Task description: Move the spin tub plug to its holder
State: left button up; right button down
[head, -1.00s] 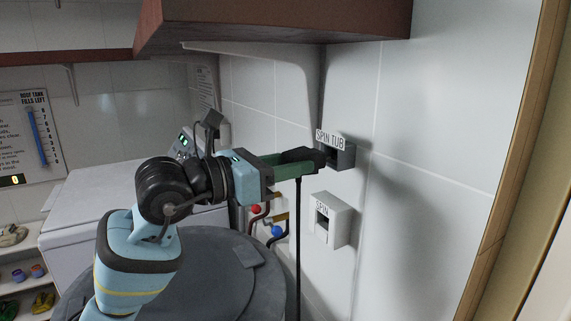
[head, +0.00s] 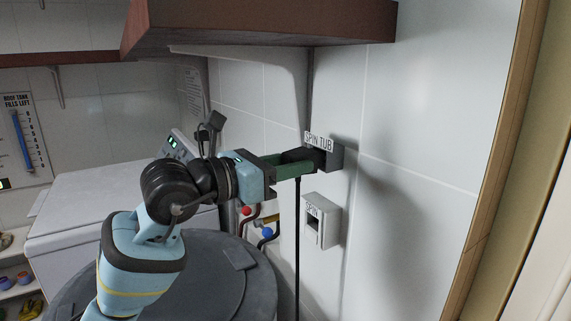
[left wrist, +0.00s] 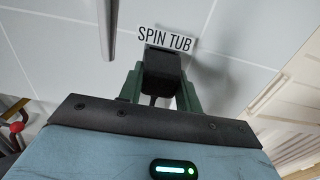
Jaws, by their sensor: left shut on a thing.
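My left gripper (head: 302,163) has green fingers and is shut on a black plug (head: 297,155). A black cord hangs straight down from the plug. In the left wrist view the dark plug (left wrist: 163,65) sits between the green fingers, just below a white "SPIN TUB" label. In the head view, a dark grey wall box (head: 336,156) labelled "SPIN TUB" is right at the plug's front end. I cannot tell whether the plug touches it or is inside it. A white box (head: 322,222) labelled "SPIN", with a dark opening, is on the wall just below. My right gripper is not in view.
A reddish-brown shelf (head: 260,25) on a white bracket hangs above the arm. A round grey lid (head: 185,280) lies below it. Pipes with a red and a blue knob (head: 267,232) are near the wall. A wooden frame (head: 495,170) stands at the right.

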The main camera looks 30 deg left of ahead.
pick_arm(q)
jog(key=shift+x, duration=0.85)
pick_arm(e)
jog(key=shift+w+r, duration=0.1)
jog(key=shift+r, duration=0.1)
pick_arm(q)
jog(key=o, duration=1.3)
jog(key=shift+d, duration=0.1)
jog(key=shift+c, duration=0.2)
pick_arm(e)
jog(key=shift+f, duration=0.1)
pick_arm(q)
jog(key=b+v, duration=0.1)
jog(key=v, duration=0.7)
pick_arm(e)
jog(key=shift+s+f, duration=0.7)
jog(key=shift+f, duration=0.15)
pick_arm(q)
jog(key=shift+w, duration=0.15)
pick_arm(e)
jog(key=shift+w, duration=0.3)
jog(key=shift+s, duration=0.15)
